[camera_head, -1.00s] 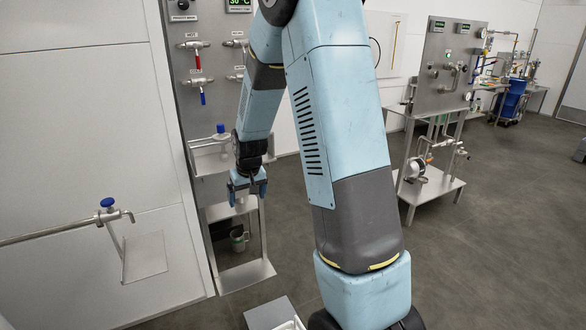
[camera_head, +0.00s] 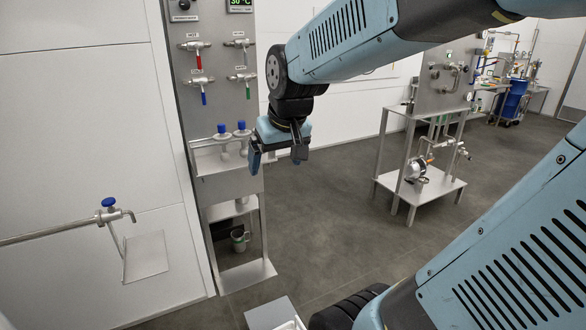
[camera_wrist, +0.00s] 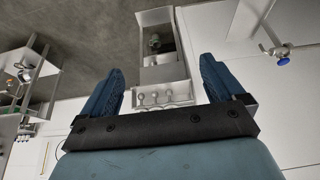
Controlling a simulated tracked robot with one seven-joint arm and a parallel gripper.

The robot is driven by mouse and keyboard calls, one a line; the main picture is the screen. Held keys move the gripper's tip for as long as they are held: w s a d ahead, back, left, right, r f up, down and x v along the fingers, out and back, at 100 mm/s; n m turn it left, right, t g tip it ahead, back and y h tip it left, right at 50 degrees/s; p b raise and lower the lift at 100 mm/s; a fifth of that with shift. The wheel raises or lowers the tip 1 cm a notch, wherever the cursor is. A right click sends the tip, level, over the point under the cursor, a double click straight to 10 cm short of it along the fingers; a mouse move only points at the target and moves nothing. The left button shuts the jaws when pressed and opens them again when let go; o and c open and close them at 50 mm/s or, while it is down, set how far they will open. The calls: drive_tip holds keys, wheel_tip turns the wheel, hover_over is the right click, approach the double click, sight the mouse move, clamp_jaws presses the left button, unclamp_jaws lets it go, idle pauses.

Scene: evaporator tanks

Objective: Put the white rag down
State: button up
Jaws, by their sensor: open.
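My gripper (camera_head: 278,157) is open and empty, in the air to the right of the sink-like ledge on the grey panel. Its two blue fingers are spread apart in the wrist view (camera_wrist: 161,72), with nothing between them. I cannot make out a white rag in any view. A small white-edged piece (camera_head: 290,325) shows at the bottom edge of the head view, cut off, and I cannot tell what it is.
The grey panel (camera_head: 213,25) carries red, blue and green handled valves and a ledge (camera_head: 205,165). A metal cup (camera_head: 240,240) stands low beneath it. A pipe with a blue-knobbed tap (camera_head: 108,203) is at left.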

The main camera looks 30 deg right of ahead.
drive_tip(key=s+a+r, duration=0.1)
drive_tip(key=s+r, duration=0.1)
drive_tip(key=s, duration=0.7)
drive_tip(key=shift+s+t, duration=0.25)
drive_tip(key=shift+t, duration=0.05)
drive_tip(key=shift+r, duration=0.1)
idle(0.5)
